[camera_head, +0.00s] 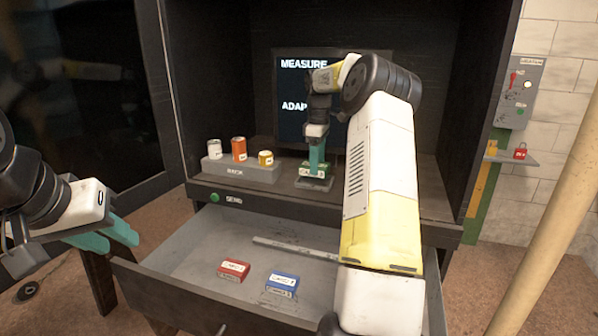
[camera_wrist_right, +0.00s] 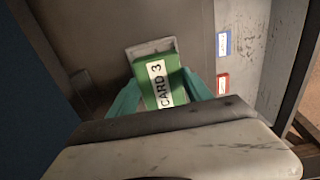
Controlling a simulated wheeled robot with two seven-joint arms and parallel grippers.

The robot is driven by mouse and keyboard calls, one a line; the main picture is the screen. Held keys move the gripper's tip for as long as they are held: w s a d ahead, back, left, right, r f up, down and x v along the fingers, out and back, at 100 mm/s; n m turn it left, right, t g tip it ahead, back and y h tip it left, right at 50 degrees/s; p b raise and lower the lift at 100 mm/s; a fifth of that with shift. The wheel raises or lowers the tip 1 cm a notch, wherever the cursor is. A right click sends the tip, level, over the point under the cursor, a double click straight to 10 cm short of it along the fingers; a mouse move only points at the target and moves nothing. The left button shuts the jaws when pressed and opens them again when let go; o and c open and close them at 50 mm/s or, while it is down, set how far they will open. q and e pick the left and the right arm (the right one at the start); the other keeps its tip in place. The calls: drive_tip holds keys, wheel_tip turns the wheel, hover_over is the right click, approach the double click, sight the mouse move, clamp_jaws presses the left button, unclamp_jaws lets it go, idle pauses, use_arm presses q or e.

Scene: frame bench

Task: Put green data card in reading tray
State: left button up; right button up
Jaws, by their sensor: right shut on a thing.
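The green data card (camera_head: 306,170), labelled CARD 3 in the right wrist view (camera_wrist_right: 157,98), is at the small grey reading tray (camera_head: 318,185) on the cabinet shelf. My right gripper (camera_head: 316,158) reaches down from above and is shut on the card, with a teal finger on each side of it in the right wrist view. The tray's far rim (camera_wrist_right: 150,46) shows beyond the card. Whether the card touches the tray floor is hard to tell. My left gripper (camera_head: 120,238) is open and empty at the left, beside the drawer.
A red card (camera_head: 234,268) and a blue card (camera_head: 283,283) lie in the open drawer (camera_head: 190,254) below. A grey rack (camera_head: 240,171) with three small cans stands left of the tray. A screen (camera_head: 291,103) stands behind, and a green button (camera_head: 215,197) sits on the shelf front.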

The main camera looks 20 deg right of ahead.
drive_tip(key=shift+w+d+f, duration=0.1)
drive_tip(key=shift+w+d, duration=0.15)
drive_tip(key=shift+w, duration=0.1)
wheel_tip(320, 180, down, 4)
drive_tip(key=shift+r, duration=0.25)
